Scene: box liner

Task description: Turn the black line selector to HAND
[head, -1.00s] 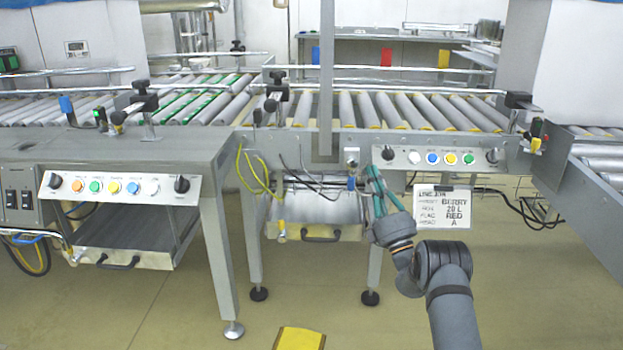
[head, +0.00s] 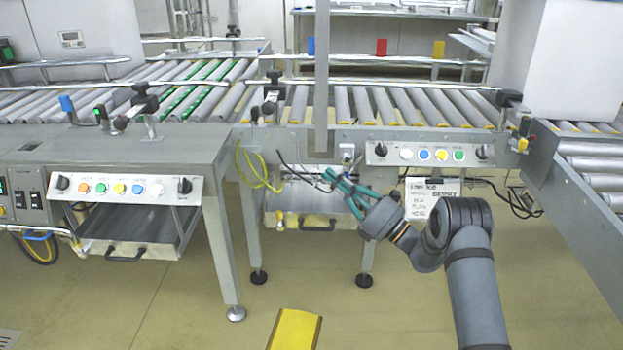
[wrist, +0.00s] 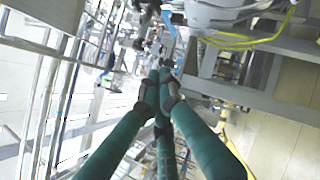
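The near-left panel has a left knob (head: 62,183) and a right knob (head: 184,186). The right panel has a left knob (head: 380,150) and a right knob (head: 482,151). Labels are too small to read, so I cannot tell which is the line selector or where it points. My gripper (head: 332,178) has green fingers and is in front of the right conveyor, below and left of the right panel, apart from the knobs. In the wrist view the fingertips (wrist: 160,74) are together with nothing visible between them.
A white job card (head: 420,200) hangs below the right panel, partly behind my arm. Loose cables (head: 258,172) and a metal drawer (head: 318,208) are near my gripper. A table leg (head: 220,250) stands at left. A yellow floor object (head: 295,329) lies in front.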

